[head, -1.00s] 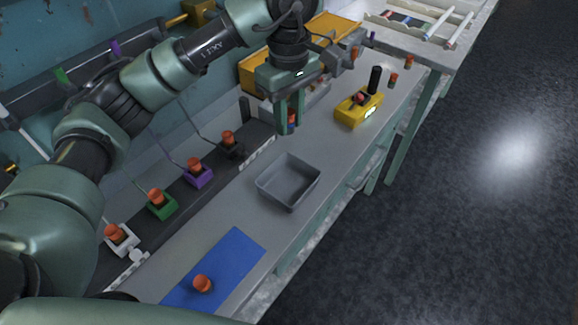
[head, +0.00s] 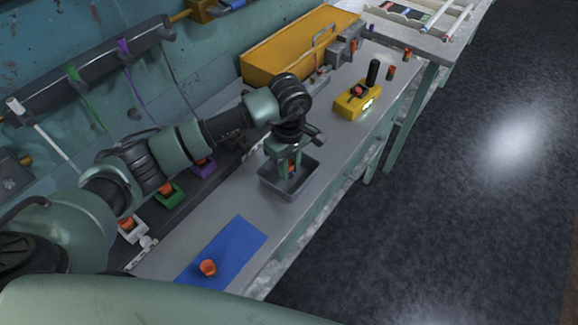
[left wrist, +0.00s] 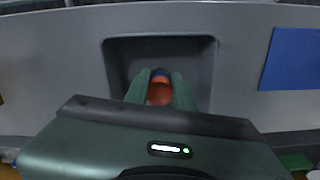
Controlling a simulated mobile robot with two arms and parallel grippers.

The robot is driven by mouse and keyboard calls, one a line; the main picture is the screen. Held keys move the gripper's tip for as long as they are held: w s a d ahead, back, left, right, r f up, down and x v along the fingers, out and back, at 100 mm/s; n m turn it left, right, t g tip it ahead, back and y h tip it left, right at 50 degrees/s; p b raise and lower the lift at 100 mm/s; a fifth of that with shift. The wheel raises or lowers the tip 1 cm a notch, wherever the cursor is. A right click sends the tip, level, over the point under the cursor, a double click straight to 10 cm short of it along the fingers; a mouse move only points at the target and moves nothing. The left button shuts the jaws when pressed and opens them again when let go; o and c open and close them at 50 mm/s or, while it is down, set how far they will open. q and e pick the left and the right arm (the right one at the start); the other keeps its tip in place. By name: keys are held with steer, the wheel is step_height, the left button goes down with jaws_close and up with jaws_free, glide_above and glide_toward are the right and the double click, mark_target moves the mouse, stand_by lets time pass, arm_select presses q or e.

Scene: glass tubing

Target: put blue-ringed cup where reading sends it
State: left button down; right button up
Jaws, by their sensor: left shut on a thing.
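My left gripper (head: 290,168) is shut on an orange cup (head: 291,169) with a bit of blue at its edge. In the left wrist view the cup (left wrist: 159,92) sits between the green fingers, with blue (left wrist: 160,73) at its far end. The fingers and cup are over or inside the grey tray (head: 311,179); I cannot tell whether the cup touches its floor. The yellow meter (head: 350,108) has a lit display (head: 368,103), too small to read. My right gripper is out of view.
A blue mat (head: 237,240) bears another orange cup (head: 208,268). White (head: 133,233), green (head: 175,197) and purple (head: 205,168) holders with orange cups line the dark strip. A yellow box (head: 285,52) stands behind. Several small cups stand near the far end.

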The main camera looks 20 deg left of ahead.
arm_select(q)
steer(key=shift+f, duration=0.55)
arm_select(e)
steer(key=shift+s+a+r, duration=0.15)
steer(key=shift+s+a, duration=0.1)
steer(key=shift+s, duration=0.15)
arm_select(q)
steer(key=shift+f, duration=0.15)
steer(key=c, duration=1.2)
jaws_free()
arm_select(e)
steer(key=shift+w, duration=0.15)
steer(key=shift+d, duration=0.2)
